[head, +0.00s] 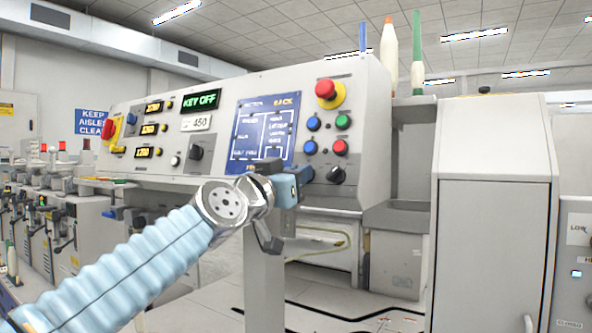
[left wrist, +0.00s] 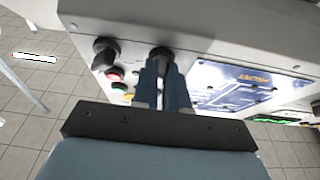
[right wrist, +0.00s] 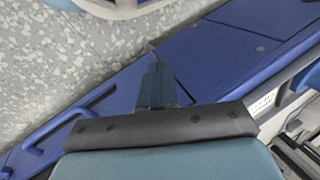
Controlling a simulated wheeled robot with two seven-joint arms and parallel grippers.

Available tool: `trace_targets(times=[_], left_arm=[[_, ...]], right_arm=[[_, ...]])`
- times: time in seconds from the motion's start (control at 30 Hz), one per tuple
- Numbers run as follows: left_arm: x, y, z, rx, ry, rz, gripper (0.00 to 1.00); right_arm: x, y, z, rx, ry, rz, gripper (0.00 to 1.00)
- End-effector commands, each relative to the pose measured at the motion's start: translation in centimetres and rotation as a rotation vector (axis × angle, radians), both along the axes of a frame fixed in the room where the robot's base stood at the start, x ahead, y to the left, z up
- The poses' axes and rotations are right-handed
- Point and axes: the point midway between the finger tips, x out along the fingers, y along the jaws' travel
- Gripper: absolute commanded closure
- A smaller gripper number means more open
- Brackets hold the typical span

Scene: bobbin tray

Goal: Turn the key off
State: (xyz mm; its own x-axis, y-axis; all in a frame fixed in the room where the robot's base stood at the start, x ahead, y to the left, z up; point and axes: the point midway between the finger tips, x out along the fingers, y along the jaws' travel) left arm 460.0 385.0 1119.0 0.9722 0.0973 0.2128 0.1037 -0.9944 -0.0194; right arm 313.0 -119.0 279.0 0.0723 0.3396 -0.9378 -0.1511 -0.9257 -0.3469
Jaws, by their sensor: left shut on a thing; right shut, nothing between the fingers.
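My left gripper (head: 303,172) is at the lower part of the grey control panel (head: 352,100), just left of a black rotary knob (head: 337,175). In the left wrist view its fingers (left wrist: 165,66) are shut on a dark round key switch (left wrist: 161,52) on the panel face. The fingers hide most of the switch, so its angle cannot be told. The green display (head: 201,100) reads "KEY OFF". My right gripper (right wrist: 156,66) is shut and empty, above a blue surface, and is not in the head view.
A red emergency button (head: 326,89) on yellow and several coloured buttons sit above the gripper. A blue screen (head: 265,132) is to its left. A grey cabinet (head: 494,220) stands to the right. Spools stand on top behind the panel.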

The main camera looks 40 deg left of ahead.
Motion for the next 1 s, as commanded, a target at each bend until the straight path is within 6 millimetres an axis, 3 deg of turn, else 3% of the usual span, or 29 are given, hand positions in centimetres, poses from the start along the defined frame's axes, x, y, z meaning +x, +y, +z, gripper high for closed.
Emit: trace_targets(times=[0.03, 0.57, 0.6, 0.73, 1.0], left_arm=[[-0.21, 0.04, 0.69, -0.01, -0.014, 0.006, 1.0], [-0.29, 0.05, 0.74, -0.036, -0.021, 0.013, 1.0], [-0.29, 0.06, 0.74, -0.035, -0.021, 0.013, 0.84], [-0.27, 0.04, 0.69, -0.035, -0.02, 0.013, 0.64], [-0.17, 0.04, 0.34, -0.034, -0.012, 0.012, 0.62]], right_arm=[[-0.03, 0.05, 0.33, 0.001, 0.0, 0.001, 1.0], [-0.05, 0.14, 0.46, 0.002, 0.001, 0.003, 1.0], [-0.05, 0.13, 0.46, 0.002, 0.001, 0.003, 1.0], [-0.04, 0.13, 0.46, 0.002, 0.001, 0.003, 1.0], [-0.04, 0.12, 0.38, 0.002, 0.0, 0.002, 1.0]])
